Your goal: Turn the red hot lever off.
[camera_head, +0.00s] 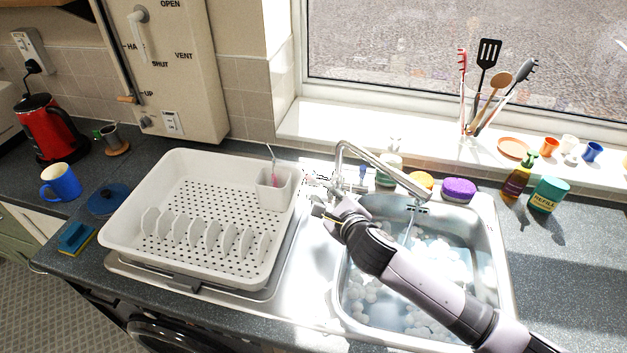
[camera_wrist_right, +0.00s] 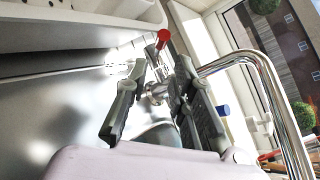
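The red hot lever (camera_wrist_right: 162,39) shows in the right wrist view, its red tip standing up just beyond the gap between my fingertips. Its metal tap body (camera_wrist_right: 157,92) is seen between the fingers. My right gripper (camera_wrist_right: 161,68) is open with nothing between its pads that I can see as gripped. In the head view my right gripper (camera_head: 326,208) is left of the sink, at the tap base, and the red lever cannot be made out there. The blue lever (camera_head: 362,171) stands right of it, also in the wrist view (camera_wrist_right: 222,110). My left gripper is not in view.
The curved spout (camera_head: 375,163) reaches over the sink (camera_head: 340,290), where a stream falls into foamy water. A white dish rack (camera_head: 125,245) stands close on the left. Sponges, bottles and a utensil holder are behind and right. The right counter is clear.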

